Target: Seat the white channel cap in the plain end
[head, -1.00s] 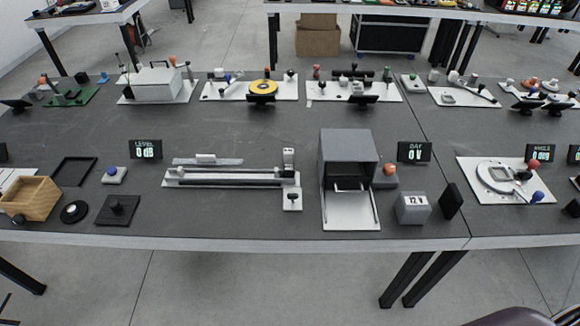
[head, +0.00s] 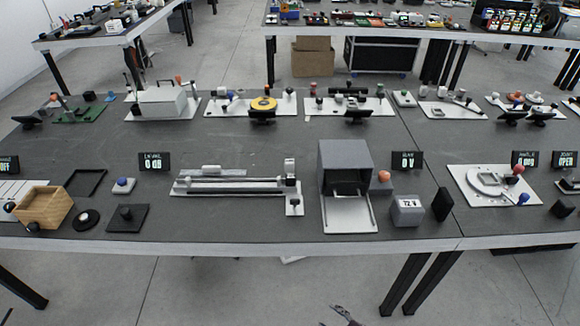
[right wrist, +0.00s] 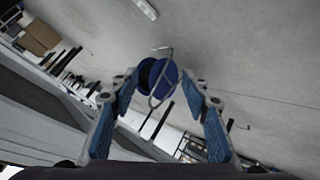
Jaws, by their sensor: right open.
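A long channel fixture (head: 185,190) with dark rails on a white base lies at the near middle of the table in the head view. Its right end carries an upright grey-white block (head: 290,172); its left end looks plain and low. A small white piece with a dark knob (head: 294,206) sits at the front right corner. A pale block on a flat grey strip (head: 212,170) lies just behind the rails. I cannot tell which is the channel cap. My left gripper is out of view.
A grey box with an open front (head: 345,155) stands right of the fixture. A dark square plate with a knob (head: 127,217), a wooden box (head: 45,208) and a display (head: 154,162) are to the left.

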